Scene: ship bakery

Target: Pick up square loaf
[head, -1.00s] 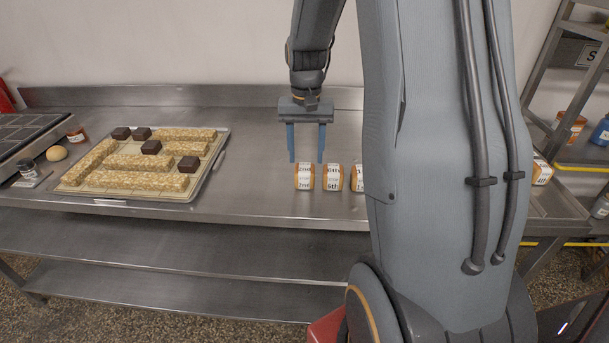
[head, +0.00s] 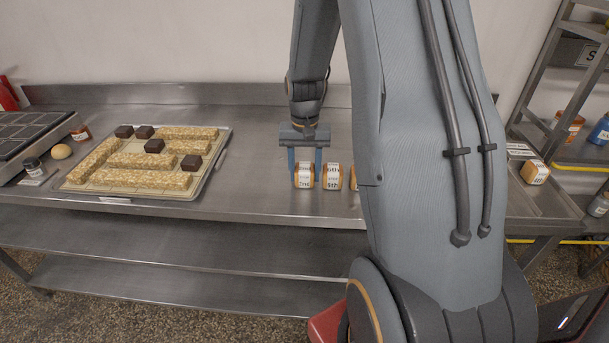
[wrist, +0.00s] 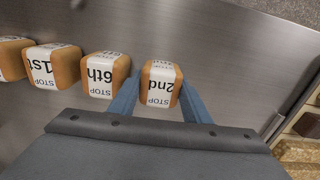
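Several small square loaves with golden-brown crusts and white paper bands stand in a row on the steel counter. The leftmost loaf in the head view (head: 304,176) is banded "STOP 2nd" in the wrist view (wrist: 161,85). My gripper (head: 305,172) is just above and around this loaf, pointing down, with one blue finger on either side. It is open, and I see no clear grip on the loaf. The "6th" loaf (wrist: 103,76) stands beside it, then the "1st" loaf (wrist: 53,66). My arm hides part of the row in the head view.
A tray (head: 213,172) of pale bars and dark cubes lies to the left on the counter (head: 250,190). Another banded loaf (head: 535,171) sits at the right. A bun (head: 61,152) and jars are at the far left. A shelf rack stands at the right.

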